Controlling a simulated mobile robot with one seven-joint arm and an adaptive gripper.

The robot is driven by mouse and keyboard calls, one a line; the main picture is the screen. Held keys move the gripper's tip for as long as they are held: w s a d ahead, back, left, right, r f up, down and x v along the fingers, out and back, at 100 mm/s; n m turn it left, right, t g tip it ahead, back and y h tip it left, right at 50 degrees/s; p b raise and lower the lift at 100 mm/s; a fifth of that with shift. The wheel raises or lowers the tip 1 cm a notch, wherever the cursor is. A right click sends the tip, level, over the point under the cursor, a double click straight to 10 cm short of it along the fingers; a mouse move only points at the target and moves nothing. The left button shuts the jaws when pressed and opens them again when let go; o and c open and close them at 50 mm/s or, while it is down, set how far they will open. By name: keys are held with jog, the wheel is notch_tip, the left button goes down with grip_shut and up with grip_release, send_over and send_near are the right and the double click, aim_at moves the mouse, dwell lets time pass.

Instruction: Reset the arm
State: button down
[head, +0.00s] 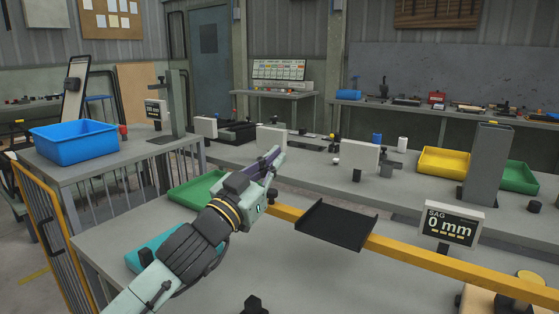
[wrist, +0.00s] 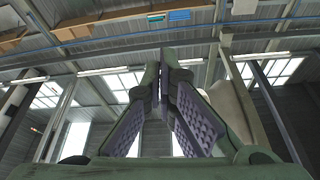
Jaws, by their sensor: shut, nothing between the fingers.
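My arm reaches up from the lower left of the head view. My gripper (head: 273,160) is raised above the grey workbench (head: 185,262), its fingertips pointing up and to the right. The fingers are shut and empty. In the wrist view the gripper (wrist: 168,60) shows its two ridged purple pads coming together at the tips. The gripper appears apart from everything on the bench.
A yellow bar (head: 420,257) with a black tray (head: 335,224) crosses the bench right of my arm. A "SAG 0 mm" display (head: 452,226) stands beside it. A green tray (head: 192,190) lies behind my arm. A blue bin (head: 73,146) sits on the left table.

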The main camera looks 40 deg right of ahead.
jog(key=b+v, duration=0.1)
jog(key=v, duration=0.6)
jog(key=shift+b, duration=0.35)
